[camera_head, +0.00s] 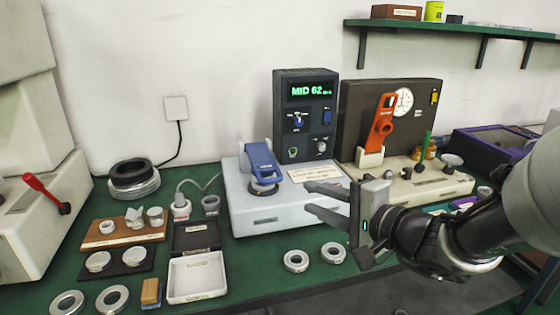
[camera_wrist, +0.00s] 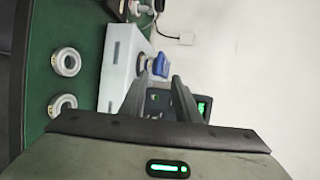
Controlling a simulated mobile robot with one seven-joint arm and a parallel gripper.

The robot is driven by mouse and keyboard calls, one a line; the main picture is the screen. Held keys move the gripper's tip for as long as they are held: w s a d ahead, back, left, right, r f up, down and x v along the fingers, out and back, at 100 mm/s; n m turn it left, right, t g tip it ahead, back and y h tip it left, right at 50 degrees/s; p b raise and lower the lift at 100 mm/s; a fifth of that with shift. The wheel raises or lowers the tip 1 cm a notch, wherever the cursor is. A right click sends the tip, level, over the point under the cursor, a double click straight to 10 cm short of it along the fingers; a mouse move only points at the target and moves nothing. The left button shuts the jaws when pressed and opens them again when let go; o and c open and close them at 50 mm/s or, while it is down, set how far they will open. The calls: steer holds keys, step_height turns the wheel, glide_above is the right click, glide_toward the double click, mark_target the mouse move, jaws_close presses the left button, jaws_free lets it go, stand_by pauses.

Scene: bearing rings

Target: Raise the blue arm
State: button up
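The blue arm (camera_head: 263,160) is hinged on the white tester base (camera_head: 250,207), to the left of the dark control box (camera_head: 305,140). It is lowered and slopes down toward the front, its front end over a ring on the base. My gripper (camera_head: 309,197) is open and empty, to the right of the blue arm and apart from it, above the right part of the base. In the wrist view, the blue arm (camera_wrist: 161,65) shows just beyond my fingertips (camera_wrist: 154,66), partly hidden by a finger.
A similar tester with a raised orange arm (camera_head: 381,125) and dial stands to the right. Two loose rings (camera_head: 296,261) lie in front of the white base. An open box (camera_head: 197,277) and ring boards stand to the left. A shelf (camera_head: 450,29) hangs above right.

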mark_target(269, 182)
steer(key=p+x, duration=0.2)
steer(key=x, duration=1.4)
steer(key=shift+w+a+f, duration=0.15)
steer(key=shift+w+a, duration=0.05)
steer(key=shift+a, duration=0.05)
steer(key=shift+f+p, duration=0.1)
steer(key=shift+p, duration=0.2)
jaws_close()
